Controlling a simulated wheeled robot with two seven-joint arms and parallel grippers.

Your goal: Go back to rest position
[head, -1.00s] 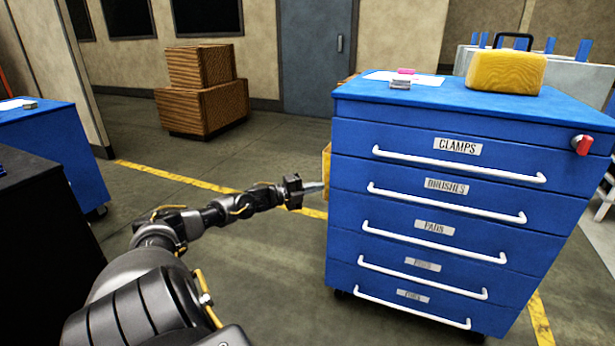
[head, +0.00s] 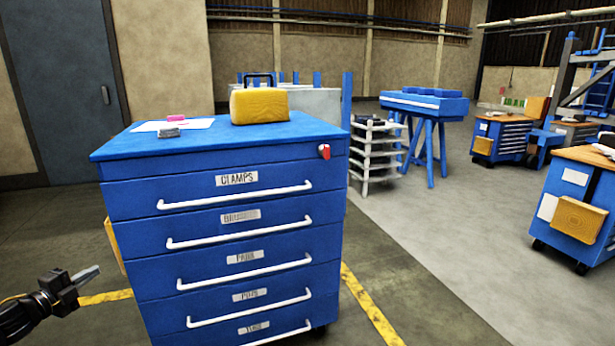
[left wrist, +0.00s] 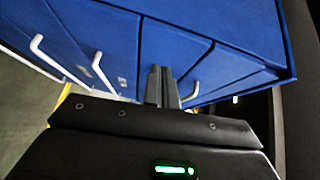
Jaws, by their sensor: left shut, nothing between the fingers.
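My left gripper (head: 86,277) is at the lower left of the head view, to the left of the blue drawer cabinet (head: 240,190). Its fingers are shut with nothing between them. In the left wrist view the shut fingers (left wrist: 161,85) point toward the cabinet's blue drawer fronts and white handles (left wrist: 100,70); I cannot tell the exact gap. All the cabinet's drawers look closed. The top drawer label reads CLAMPS. My right gripper is not in view.
On the cabinet lie a yellow case (head: 260,105), white paper (head: 165,126) and small pink and grey blocks. A yellow bin (head: 114,245) hangs on its left side. A white rack (head: 378,155) and blue trestle table (head: 425,105) stand behind. Open floor (head: 440,270) lies to the right.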

